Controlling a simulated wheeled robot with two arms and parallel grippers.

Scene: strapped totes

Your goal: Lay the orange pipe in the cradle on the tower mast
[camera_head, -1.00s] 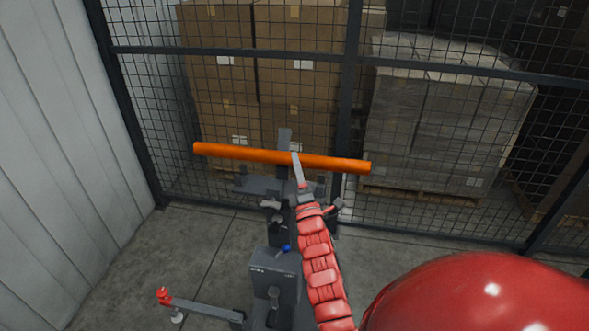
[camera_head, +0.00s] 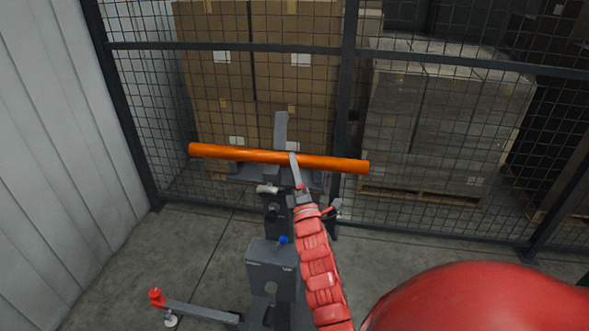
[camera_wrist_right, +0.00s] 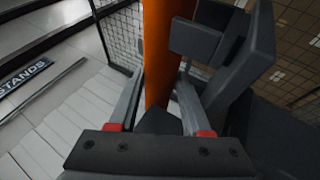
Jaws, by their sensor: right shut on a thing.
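The orange pipe (camera_head: 235,154) lies nearly level across the middle of the head view, its right end slightly lower. My right gripper (camera_head: 295,161) is shut on it right of its middle; the wrist view shows the pipe (camera_wrist_right: 156,55) between the two fingers. The dark grey tower mast (camera_head: 272,268) stands below and behind the pipe. Its cradle (camera_head: 281,128) shows a flat upright piece above the pipe and a crosspiece just below it. In the wrist view, dark cradle blocks (camera_wrist_right: 194,41) are close at the pipe's right; contact cannot be told. My left gripper is not in view.
A mesh fence (camera_head: 420,56) stands behind the mast, with cardboard boxes (camera_head: 213,82) and a wrapped pallet load (camera_head: 420,135) behind it. A ribbed wall (camera_head: 45,140) is at left. A mast leg with a red knob (camera_head: 156,295) reaches left across the floor.

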